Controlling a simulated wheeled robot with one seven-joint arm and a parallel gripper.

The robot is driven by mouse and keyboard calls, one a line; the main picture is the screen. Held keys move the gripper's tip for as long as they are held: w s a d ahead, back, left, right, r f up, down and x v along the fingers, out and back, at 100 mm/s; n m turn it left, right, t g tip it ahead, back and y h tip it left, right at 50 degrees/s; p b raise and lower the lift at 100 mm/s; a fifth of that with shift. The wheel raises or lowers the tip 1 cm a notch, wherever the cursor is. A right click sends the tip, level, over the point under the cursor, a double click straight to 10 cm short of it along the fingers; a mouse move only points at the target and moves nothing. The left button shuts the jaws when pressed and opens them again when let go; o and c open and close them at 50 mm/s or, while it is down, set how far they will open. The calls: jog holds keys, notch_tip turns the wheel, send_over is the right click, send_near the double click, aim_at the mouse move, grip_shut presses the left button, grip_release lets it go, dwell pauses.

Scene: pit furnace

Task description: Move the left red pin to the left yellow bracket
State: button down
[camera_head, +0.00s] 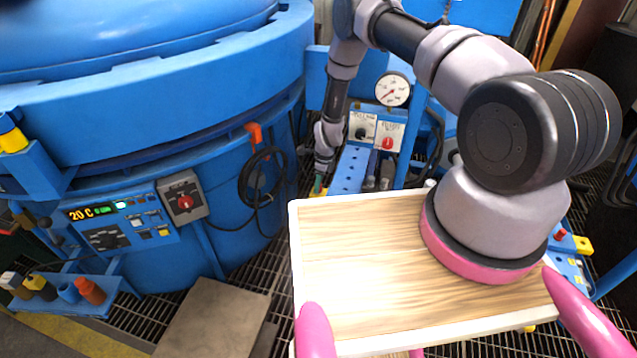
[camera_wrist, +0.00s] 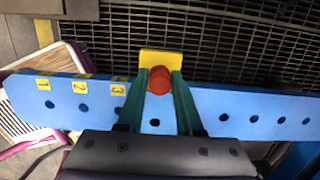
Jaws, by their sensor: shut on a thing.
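My gripper (camera_wrist: 160,86) has green fingers shut on a red pin (camera_wrist: 160,76), seen in the wrist view. The pin's round red end lies between the fingertips. A yellow bracket piece (camera_wrist: 160,56) is right behind the pin, at the edge of a blue bar with holes; I cannot tell whether pin and piece touch. Another yellow bracket (camera_head: 12,140) is on the furnace at far left.
The blue furnace (camera_head: 150,100) fills the left, with a control panel (camera_head: 120,222) and hanging cable (camera_head: 262,180). A gauge (camera_head: 392,89) and switch boxes (camera_head: 376,132) stand behind the bar. Another yellow piece (camera_head: 582,245) is at right. My wooden-topped base covers the foreground.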

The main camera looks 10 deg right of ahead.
dwell(0.3)
jog(key=shift+c, duration=2.4)
grip_release()
notch_tip(320, 180, up, 11)
jog(key=d, duration=0.1)
jog(key=shift+s+d+f, duration=0.15)
jog(key=shift+s+d, duration=0.1)
jog(key=shift+s, duration=0.05)
